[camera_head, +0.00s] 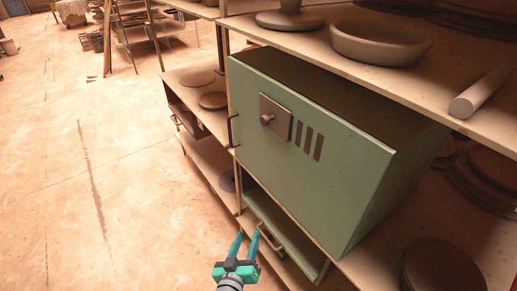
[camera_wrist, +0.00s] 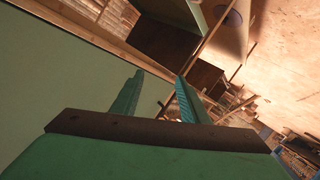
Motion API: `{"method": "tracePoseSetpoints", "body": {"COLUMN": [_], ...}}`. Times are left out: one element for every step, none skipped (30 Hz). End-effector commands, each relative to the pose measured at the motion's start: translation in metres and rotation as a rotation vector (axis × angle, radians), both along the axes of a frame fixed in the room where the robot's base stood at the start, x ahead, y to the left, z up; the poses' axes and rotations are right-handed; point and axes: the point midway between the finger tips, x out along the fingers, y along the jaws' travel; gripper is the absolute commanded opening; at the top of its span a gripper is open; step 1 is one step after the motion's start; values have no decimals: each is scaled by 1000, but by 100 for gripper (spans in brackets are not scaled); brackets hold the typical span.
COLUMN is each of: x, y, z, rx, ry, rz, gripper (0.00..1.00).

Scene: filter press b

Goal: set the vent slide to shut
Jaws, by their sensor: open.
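The green cabinet (camera_head: 330,175) stands on a shelf of the rack. Its front face carries a dark square plate (camera_head: 275,116) with a round knob (camera_head: 266,119), which I take for the vent slide. Three dark upright slots (camera_head: 309,141) show uncovered to the right of the plate. My gripper (camera_head: 246,240) is open and empty, below the cabinet face and well away from the knob, near the lower drawer. In the wrist view my gripper (camera_wrist: 158,84) shows teal fingers apart with nothing between them. The plate and knob cannot be made out there.
A drawer (camera_head: 282,232) with a bar handle (camera_head: 268,238) sits under the cabinet, close to my fingers. A dark handle (camera_head: 231,131) stands out at the cabinet's left edge. Shelves above hold a bowl (camera_head: 380,43) and a pale cylinder (camera_head: 480,92). Open floor (camera_head: 110,160) lies left.

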Motion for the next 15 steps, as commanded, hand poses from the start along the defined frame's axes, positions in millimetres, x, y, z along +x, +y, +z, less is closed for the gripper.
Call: {"method": "tracePoseSetpoints", "body": {"x": [19,27,38,46,54,63,69,75,82,87,91,96,99,102,104], "y": [5,6,8,8,10,12,13,14,17,18,19,22,24,25,28], "z": [18,27,39,49,59,73,84,95,111,123,136,152,165,178,195], "rx": [-6,-12,-17,-18,-20,-20,-18,-17,-15,-9,-4,5,14,22,34], "ry": [-25,-36,-51,-62,-74,-90,-104,-117,-137,-151,-166,-186,-202,-218,-238], "rz": [-27,-47,-75,-97,-119,-149,-174,-198,-229,-255,-280,-314,-340,-367,-402], "gripper": [41,41,41,41,41,41,41,41,41,41,41,41,41,41,41]}}
